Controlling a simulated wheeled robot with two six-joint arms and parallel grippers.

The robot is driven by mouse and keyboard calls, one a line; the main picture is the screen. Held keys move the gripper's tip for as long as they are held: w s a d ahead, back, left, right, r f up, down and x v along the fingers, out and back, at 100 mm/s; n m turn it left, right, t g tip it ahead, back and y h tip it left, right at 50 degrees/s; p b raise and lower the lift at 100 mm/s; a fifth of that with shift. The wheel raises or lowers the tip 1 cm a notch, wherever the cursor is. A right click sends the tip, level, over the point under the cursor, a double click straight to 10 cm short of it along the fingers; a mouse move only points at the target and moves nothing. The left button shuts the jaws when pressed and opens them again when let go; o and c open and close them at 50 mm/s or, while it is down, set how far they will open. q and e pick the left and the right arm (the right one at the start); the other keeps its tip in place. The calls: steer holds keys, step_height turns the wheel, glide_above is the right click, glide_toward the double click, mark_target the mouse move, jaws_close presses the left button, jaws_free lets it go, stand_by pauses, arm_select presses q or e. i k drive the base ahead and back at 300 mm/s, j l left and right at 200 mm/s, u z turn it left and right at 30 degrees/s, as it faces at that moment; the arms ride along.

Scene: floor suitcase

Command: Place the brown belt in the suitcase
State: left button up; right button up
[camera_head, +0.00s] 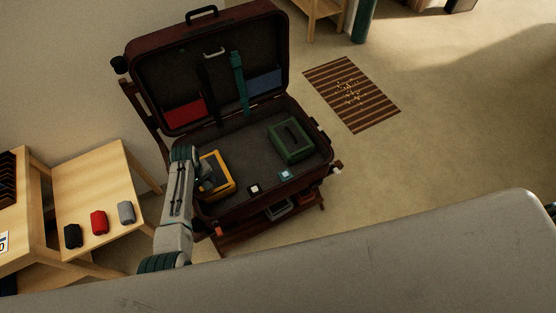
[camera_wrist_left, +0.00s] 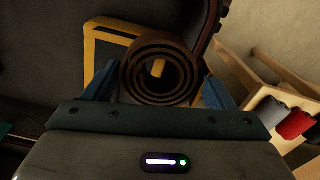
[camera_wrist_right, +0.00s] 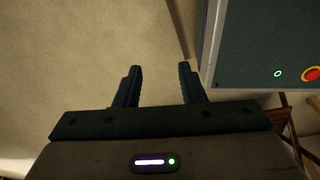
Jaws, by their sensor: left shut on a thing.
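The brown belt (camera_wrist_left: 160,72) is rolled into a coil and sits between the fingers of my left gripper (camera_wrist_left: 158,85), which is shut on it. In the head view my left gripper (camera_head: 205,184) is over the left part of the open suitcase (camera_head: 240,207), beside the yellow case. The belt is hard to make out there. In the left wrist view the yellow-edged case (camera_wrist_left: 105,42) lies behind the coil. My right gripper (camera_wrist_right: 156,85) is open and empty in the right wrist view, above bare floor. It does not show in the head view.
Inside the suitcase are a yellow case (camera_head: 219,172), a green case (camera_head: 291,141) and two small pale items. The raised lid holds red and blue flat items. A wooden table (camera_head: 95,180) with black, red and grey rolls stands left. A striped mat (camera_head: 351,92) lies right.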

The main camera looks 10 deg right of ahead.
mark_target(246, 148)
steer(key=i+l, duration=0.15)
steer(key=l, duration=0.15)
steer(key=i+l, duration=0.15)
steer(key=l, duration=0.15)
steer(key=i+l, duration=0.3)
steer(key=i, duration=0.1)
